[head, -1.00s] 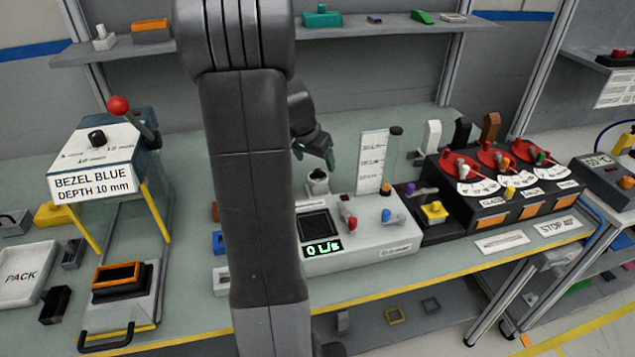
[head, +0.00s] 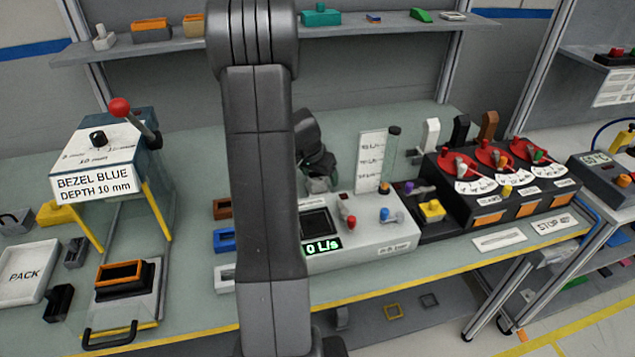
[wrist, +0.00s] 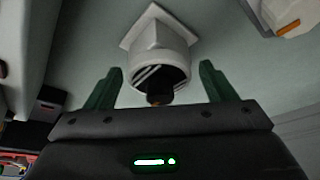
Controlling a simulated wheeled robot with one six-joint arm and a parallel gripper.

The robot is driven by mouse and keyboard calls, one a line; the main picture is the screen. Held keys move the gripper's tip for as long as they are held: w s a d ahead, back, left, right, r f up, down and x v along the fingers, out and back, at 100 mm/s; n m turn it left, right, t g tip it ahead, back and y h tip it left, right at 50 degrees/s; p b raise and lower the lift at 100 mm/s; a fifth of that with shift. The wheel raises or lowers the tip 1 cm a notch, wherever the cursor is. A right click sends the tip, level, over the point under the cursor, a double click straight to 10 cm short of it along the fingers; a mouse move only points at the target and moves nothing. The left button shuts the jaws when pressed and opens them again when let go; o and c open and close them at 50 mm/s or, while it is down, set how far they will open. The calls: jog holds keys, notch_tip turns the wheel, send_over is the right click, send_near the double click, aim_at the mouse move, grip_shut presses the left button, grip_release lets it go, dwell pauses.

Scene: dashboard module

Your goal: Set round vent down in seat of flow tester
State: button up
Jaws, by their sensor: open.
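The round vent (wrist: 158,55) is a pale cylinder with dark slats in its open end. In the wrist view it stands by a pale square plate (wrist: 137,28); whether they are one piece I cannot tell. My gripper (wrist: 160,70) is open, its two green fingers on either side of the vent with visible gaps. In the head view my gripper (head: 318,178) is low behind the flow tester (head: 370,238) and mostly hides the vent. The tester is a light grey box with a dark square seat (head: 316,222), which looks empty, and a display reading 0 L/s.
A clear tube (head: 390,160) and a white scale card (head: 370,162) rise at the tester's back. A black unit with red dials (head: 495,180) stands to the right. Coloured frames (head: 224,240) lie left of the tester, partly behind my arm. The bezel press (head: 110,165) stands further left.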

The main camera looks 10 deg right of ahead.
jog(key=c, duration=1.1)
jog(key=shift+c, duration=0.2)
jog(key=shift+r, duration=0.1)
